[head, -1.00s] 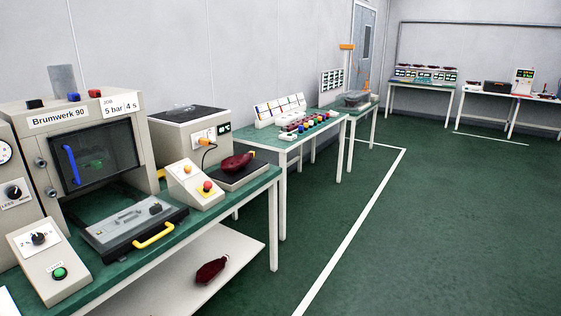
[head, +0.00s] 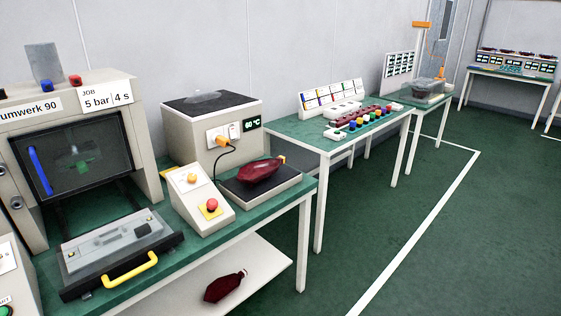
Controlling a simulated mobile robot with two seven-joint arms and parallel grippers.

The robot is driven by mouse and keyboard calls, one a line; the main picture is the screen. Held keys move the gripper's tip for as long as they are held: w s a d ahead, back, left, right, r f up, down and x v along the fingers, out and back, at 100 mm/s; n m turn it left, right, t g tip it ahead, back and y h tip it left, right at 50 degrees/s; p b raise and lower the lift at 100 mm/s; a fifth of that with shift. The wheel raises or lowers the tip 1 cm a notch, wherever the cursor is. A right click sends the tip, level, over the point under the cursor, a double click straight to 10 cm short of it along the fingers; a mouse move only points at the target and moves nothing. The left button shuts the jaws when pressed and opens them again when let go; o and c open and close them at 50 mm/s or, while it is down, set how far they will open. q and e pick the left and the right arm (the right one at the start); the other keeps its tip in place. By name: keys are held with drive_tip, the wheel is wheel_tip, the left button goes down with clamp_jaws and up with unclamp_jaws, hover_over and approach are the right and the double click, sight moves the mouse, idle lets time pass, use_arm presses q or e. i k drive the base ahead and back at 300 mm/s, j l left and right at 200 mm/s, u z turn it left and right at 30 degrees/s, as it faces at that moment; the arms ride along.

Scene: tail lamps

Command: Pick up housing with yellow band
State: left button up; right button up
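A dark red lamp housing (head: 262,171) lies on a black plate in front of the beige heating box on the near bench. Another dark red housing (head: 225,286) lies on the white lower shelf. On the middle table, a row of small dark red parts with coloured pieces (head: 366,118) is too small to tell apart. Neither of my grippers is in view.
The near bench (head: 285,206) also holds a press machine (head: 80,100), a grey fixture with a yellow handle (head: 118,246) and a control box with a red button (head: 202,199). Green floor (head: 450,240) is open on the right.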

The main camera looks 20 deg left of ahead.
sight(254, 172)
drive_tip(key=i, duration=0.7)
drive_tip(key=i+u, duration=0.15)
drive_tip(key=i, duration=0.55)
drive_tip(key=l, duration=0.1)
